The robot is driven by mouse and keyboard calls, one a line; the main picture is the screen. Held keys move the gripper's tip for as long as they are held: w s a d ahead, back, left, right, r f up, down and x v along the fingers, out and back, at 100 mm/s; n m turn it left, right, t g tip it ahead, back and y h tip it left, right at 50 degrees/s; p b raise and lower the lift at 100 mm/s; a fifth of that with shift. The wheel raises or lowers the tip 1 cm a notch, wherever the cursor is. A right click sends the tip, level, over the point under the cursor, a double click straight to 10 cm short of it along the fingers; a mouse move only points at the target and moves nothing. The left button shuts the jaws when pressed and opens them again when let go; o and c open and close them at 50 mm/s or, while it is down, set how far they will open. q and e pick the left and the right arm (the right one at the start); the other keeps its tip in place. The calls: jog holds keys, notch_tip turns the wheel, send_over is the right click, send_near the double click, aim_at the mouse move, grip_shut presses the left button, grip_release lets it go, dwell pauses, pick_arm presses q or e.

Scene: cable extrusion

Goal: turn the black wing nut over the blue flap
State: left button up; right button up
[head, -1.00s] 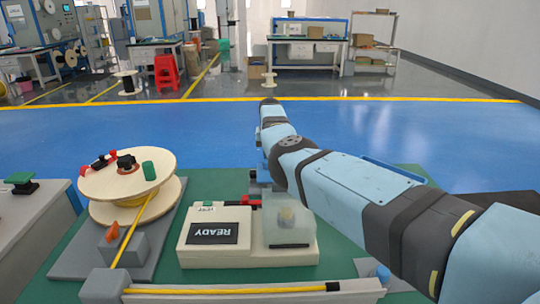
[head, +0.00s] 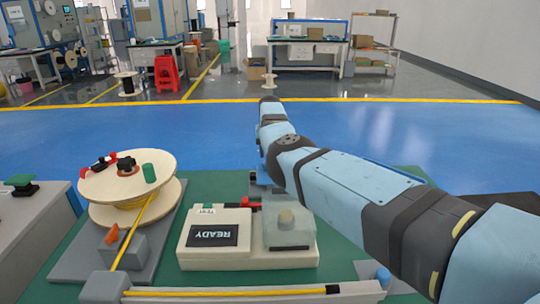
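A black wing nut (head: 127,165) sits on top of the pale wooden spool (head: 110,182) at the left of the head view. I cannot make out a blue flap for certain. My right arm comes in from the lower right and reaches up across the middle. Dark parts near its far end, possibly my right gripper (head: 257,186), show behind the clear-covered box. Its fingers are mostly hidden, so I cannot tell their opening or whether they touch anything. It is well right of the spool. My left gripper is not in view.
A cream box with a READY screen (head: 213,235), a red lever (head: 246,204) and a clear cover (head: 287,232) stands mid-table. A green cylinder (head: 149,172) stands on the spool. Yellow cable runs along a grey trough (head: 345,298) with a blue knob (head: 383,275).

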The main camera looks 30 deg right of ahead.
pick_arm(q)
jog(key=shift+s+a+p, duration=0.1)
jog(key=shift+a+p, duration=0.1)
jog(key=shift+p, duration=0.65)
pick_arm(e)
notch_tip(320, 180, up, 12)
jog(key=shift+r, duration=0.15)
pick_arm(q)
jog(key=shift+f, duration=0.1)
